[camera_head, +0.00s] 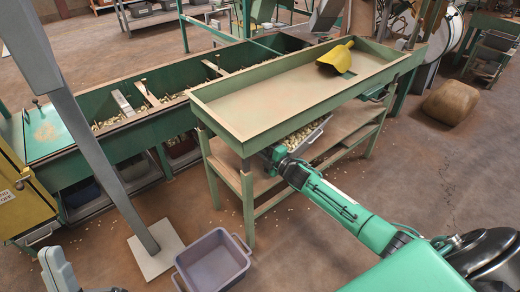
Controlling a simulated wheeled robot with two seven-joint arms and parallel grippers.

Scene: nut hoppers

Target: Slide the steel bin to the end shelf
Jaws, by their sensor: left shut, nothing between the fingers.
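The steel bin (308,143), a grey tray full of pale nuts, sits under the green-rimmed sorting table (262,142), on the wooden shelf (348,142) there. The table top hides part of it. My left gripper (274,154) is shut at the bin's near left end, with nothing seen held. Its fingertips are small, and I cannot tell whether they touch the bin. My green left arm reaches there from the lower right. Which part is the end shelf is not clear. My right gripper is not in view.
A yellow scoop (337,55) lies on the table top. A long green hopper (130,142) stands behind at left. A purple-grey tub (213,262) and a post with a white foot (158,248) stand on the floor. A brown sack (451,102) lies right. Floor between table and sack is clear.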

